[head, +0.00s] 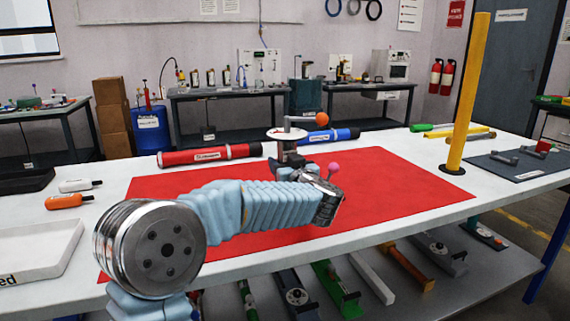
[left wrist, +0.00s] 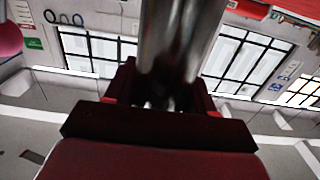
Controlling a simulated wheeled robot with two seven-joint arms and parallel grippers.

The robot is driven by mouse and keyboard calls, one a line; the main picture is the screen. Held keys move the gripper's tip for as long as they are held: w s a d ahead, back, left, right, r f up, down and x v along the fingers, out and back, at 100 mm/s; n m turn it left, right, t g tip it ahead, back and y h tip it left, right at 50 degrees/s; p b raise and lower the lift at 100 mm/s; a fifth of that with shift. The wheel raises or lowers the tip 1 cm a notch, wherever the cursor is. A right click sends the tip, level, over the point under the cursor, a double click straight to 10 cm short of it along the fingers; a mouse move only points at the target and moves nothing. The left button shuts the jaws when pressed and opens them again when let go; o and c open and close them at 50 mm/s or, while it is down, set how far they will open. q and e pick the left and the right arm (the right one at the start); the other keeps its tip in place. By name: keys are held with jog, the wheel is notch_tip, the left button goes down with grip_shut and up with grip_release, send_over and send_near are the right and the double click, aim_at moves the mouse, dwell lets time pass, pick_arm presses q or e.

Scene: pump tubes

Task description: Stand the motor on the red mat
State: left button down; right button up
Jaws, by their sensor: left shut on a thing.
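The red mat (head: 375,190) lies on the white table. My left arm reaches over it from the left, and its wrist hides part of the mat. My left gripper (head: 290,156) is above the mat, shut on what looks like the motor (head: 287,134). In the head view the motor shows a pale disc and a grey bar with an orange ball; its lower part is hidden by my wrist. In the left wrist view a shiny metal cylinder (left wrist: 178,45) stands between the dark jaws (left wrist: 165,100). I cannot tell whether the motor touches the mat. My right gripper is not in view.
A red tube (head: 205,155) and a blue tube (head: 333,135) lie at the mat's back edge. A yellow post (head: 467,100) stands at the mat's right corner. A white tray (head: 38,245) and an orange tool (head: 66,201) lie to the left. The mat's right half is clear.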

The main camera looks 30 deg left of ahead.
pick_arm(q)
jog(key=shift+c, duration=2)
grip_release()
jog(key=shift+f, duration=0.1)
jog(key=shift+s+d, duration=0.15)
jog(key=shift+d, duration=0.05)
jog(key=b+v, duration=0.1)
jog(key=v, duration=1)
jog(key=shift+s+d, duration=0.2)
jog(key=shift+s, duration=0.05)
